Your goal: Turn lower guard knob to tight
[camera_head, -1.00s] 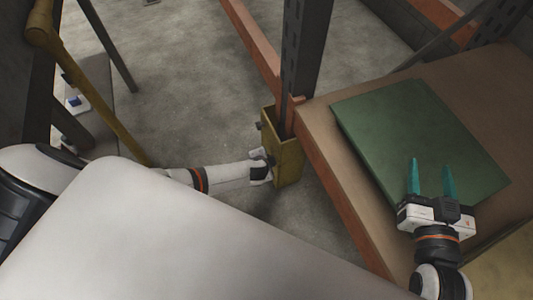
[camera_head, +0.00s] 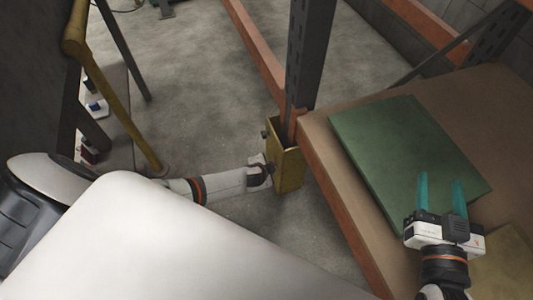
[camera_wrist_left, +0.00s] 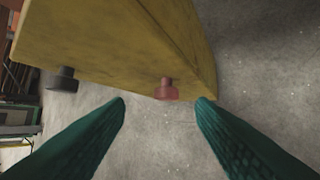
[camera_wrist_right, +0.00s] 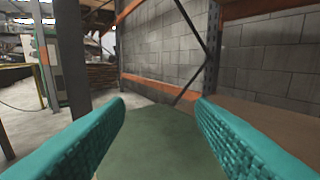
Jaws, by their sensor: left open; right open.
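The yellow post guard (camera_head: 288,168) wraps the foot of the dark rack upright. Its dark upper knob (camera_head: 264,133) sticks out on the left side; a black knob (camera_wrist_left: 63,79) also shows in the left wrist view. The red knob (camera_wrist_left: 167,88), apparently the lower one, sits near the guard's edge, just ahead of and between my open left fingertips. My left gripper (camera_head: 267,170) is at the guard's lower left side; its fingers and the lower knob are hard to make out there. I cannot tell whether the fingers touch the knob. My right gripper (camera_head: 440,182) is open and empty over the green panel.
The green panel (camera_head: 390,140) lies on the brown shelf (camera_head: 325,115), which has an orange front beam (camera_head: 340,205). The dark upright (camera_head: 308,60) rises from the guard. A yellow rail (camera_head: 125,120) stands at left. The concrete floor between is clear.

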